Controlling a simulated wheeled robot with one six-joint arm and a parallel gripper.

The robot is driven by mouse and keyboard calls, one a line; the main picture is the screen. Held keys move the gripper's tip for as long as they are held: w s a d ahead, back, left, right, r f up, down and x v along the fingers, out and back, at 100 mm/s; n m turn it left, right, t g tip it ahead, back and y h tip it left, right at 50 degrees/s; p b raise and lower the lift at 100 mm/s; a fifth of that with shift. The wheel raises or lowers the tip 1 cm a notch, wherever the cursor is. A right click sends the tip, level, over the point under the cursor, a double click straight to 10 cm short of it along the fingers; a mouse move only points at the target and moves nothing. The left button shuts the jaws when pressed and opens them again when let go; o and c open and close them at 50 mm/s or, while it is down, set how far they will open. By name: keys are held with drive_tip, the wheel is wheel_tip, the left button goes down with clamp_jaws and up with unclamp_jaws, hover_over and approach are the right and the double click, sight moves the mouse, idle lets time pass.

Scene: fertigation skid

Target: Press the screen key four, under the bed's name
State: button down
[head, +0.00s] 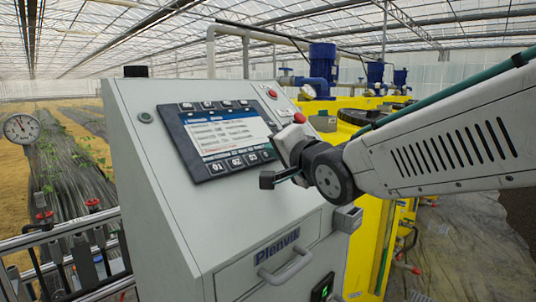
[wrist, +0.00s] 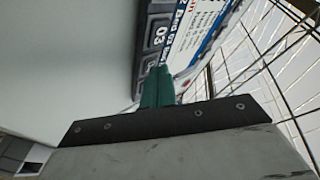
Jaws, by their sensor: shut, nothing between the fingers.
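The dark-framed screen panel (head: 222,137) is on the sloping face of the grey cabinet. Its lower row has keys 01, 02 and 03 (head: 252,158), with a fourth key (head: 268,154) at the right end, its label too small to read. In the wrist view key 03 (wrist: 157,37) is clear; the key below it is partly hidden by my fingertips. A line of bed text (wrist: 180,22) runs beside the keys. My gripper (head: 275,179) is shut and empty, just below and right of the key row. Its green fingers (wrist: 158,88) point at the panel; contact cannot be told.
A red stop button (head: 299,118) and other small buttons sit right of the screen. Another key row (head: 215,105) runs along the screen's top. A drawer handle (head: 286,265) sticks out below. Yellow tanks with blue pumps (head: 322,62) stand behind my arm.

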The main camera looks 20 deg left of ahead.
drive_tip(key=shift+d, duration=0.1)
drive_tip(key=shift+s+d+r, duration=0.2)
drive_tip(key=shift+d+r, duration=0.15)
drive_tip(key=shift+r, duration=0.15)
drive_tip(key=shift+r, duration=0.1)
drive_tip(key=d+r, duration=0.1)
drive_tip(key=s+d+r, duration=0.1)
drive_tip(key=d+r, duration=0.1)
drive_tip(key=shift+s+d+r, duration=0.1)
drive_tip(key=shift+s+r, duration=0.05)
drive_tip(key=shift+r, duration=0.1)
idle(0.7)
